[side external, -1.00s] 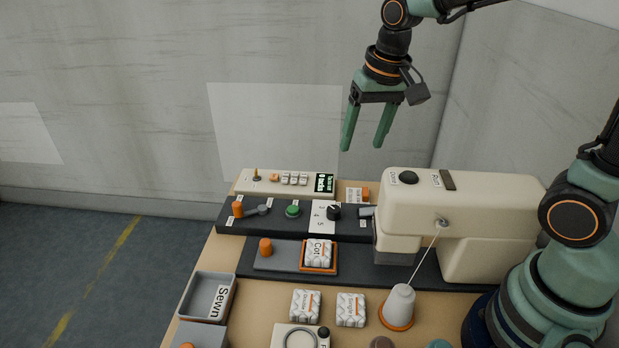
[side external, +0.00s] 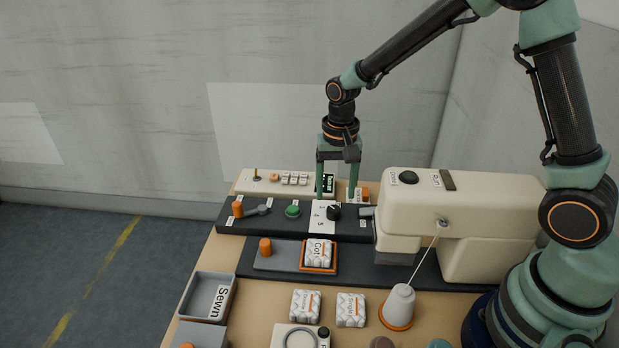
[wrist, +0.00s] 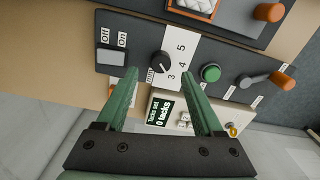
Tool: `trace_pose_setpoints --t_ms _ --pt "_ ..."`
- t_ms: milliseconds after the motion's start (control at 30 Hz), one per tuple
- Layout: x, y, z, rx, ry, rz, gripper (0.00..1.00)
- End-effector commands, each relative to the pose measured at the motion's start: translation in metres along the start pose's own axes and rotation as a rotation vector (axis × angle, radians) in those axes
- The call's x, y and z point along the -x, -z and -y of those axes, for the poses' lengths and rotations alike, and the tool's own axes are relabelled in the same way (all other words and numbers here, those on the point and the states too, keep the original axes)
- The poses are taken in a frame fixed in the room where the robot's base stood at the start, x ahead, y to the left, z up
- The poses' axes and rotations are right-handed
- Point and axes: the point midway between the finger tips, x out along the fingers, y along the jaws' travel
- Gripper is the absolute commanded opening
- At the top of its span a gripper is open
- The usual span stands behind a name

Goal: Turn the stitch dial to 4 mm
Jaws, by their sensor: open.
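The stitch dial (side external: 333,212) is a black knob with a pale pointer line, beside a white scale card (side external: 321,224) marked 3, 4 and 5. In the wrist view the dial (wrist: 162,62) shows between my fingertips, with its pointer seeming to lie toward the 3. My gripper (side external: 336,195) is open and empty, pointing down above and behind the dial. In the wrist view its two fingers (wrist: 160,74) stand apart, one to each side of the dial. I see no contact with it.
Near the dial are a green button (side external: 293,211), an orange-knobbed lever (side external: 238,209) and an Off/On switch (wrist: 111,56). The cream sewing machine head (side external: 455,215) stands close on the right in the side view.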

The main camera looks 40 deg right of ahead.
Motion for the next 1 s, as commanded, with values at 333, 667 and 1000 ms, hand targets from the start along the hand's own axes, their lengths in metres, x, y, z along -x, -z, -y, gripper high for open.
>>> trace_pose_setpoints --t_ms 333,667,1000 --pt "-0.042 -0.001 0.001 0.001 0.000 0.000 0.69" --pt "-0.046 0.000 0.001 0.000 0.001 -0.001 0.69" --pt "-0.045 0.000 0.001 0.001 0.000 0.000 0.00"
